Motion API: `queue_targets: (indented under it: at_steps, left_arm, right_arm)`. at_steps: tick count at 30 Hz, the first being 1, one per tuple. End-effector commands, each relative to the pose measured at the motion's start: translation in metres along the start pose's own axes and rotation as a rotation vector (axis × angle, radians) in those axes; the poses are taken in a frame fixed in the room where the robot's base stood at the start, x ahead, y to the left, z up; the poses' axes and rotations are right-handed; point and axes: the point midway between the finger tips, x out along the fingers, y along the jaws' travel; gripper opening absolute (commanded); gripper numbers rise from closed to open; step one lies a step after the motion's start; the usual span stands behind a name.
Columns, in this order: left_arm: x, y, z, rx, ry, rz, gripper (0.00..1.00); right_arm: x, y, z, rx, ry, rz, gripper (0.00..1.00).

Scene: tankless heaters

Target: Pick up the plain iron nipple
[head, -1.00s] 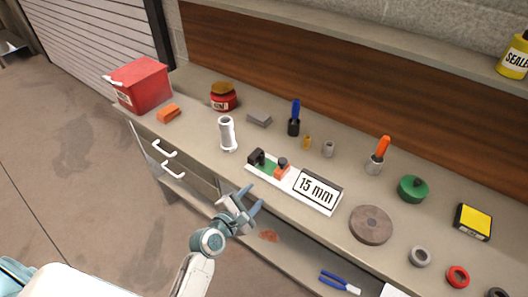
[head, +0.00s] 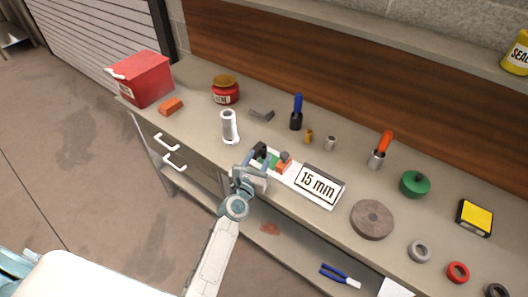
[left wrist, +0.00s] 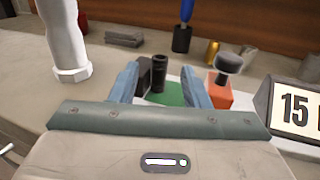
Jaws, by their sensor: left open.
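A short dark pipe piece (left wrist: 158,72), which looks like the plain iron nipple, stands upright by a black block (left wrist: 143,76) on the green part of a white tray (head: 325,201). My left gripper (head: 259,160) is open over the tray's left end and hides much of it in the head view. In the left wrist view its two fingers (left wrist: 160,80) appear on either side of the dark piece, which lies beyond them. I cannot tell whether they touch it. An orange block with a black knob (left wrist: 222,90) stands just right of the right finger. My right gripper is not in view.
A white pipe fitting (head: 229,127) stands close left of the gripper. A "15 mm" sign (head: 319,185) sits on the tray's right. A brass piece (head: 308,137) and a grey fitting (head: 330,143) stand behind. A brown disc (head: 372,220) lies to the right.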

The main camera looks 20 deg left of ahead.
Motion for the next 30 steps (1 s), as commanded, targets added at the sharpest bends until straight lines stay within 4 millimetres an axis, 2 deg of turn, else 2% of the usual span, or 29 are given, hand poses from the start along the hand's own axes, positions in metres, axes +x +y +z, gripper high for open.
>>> queue_targets:
  at_steps: [12,21,27,28,30]
  left_arm:
    - [0.051,0.000,0.000,0.002,0.000,-0.001,0.42]
    - [0.055,0.000,0.000,0.002,0.000,-0.001,0.42]
    - [0.055,0.000,0.000,0.002,0.000,-0.001,0.03]
    - [0.055,0.000,0.000,0.002,0.000,-0.001,0.00]
    - [0.055,0.000,0.000,0.002,0.000,0.000,0.00]
  right_arm:
    - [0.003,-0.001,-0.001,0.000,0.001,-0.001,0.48]
    - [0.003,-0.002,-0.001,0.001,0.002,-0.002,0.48]
    - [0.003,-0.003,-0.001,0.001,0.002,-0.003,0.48]
    - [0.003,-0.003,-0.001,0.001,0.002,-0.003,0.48]
    - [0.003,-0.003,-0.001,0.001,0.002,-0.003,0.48]
